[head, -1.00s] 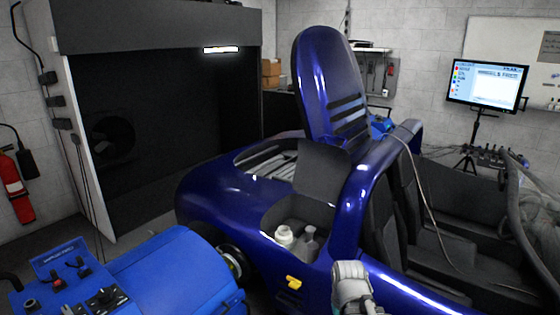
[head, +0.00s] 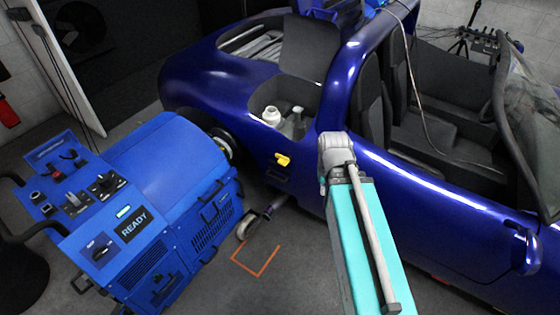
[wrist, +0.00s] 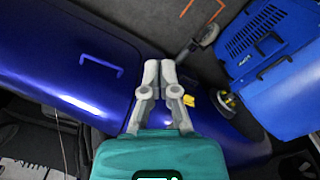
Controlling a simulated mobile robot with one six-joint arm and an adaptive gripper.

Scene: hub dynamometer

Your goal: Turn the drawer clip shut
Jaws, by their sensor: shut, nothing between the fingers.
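A small yellow clip (head: 282,159) sits on the side of the dark blue car, above a small dark slot and below the open bay. It also shows in the wrist view (wrist: 190,101), just right of my gripper and partly hidden by it. The frames are too small to tell which way the clip is turned. My gripper (wrist: 159,68) is shut and empty, its pale grey fingers pointing away from the wrist camera over the blue bodywork. My teal and grey arm shows in the head view, beside the car and right of the clip.
The blue car (head: 430,180) fills the right side. A blue dynamometer unit (head: 150,200) reading READY stands left, by the wheel. A white-capped bottle (head: 271,116) is in the open bay. The floor (head: 245,290) between unit and car has free room.

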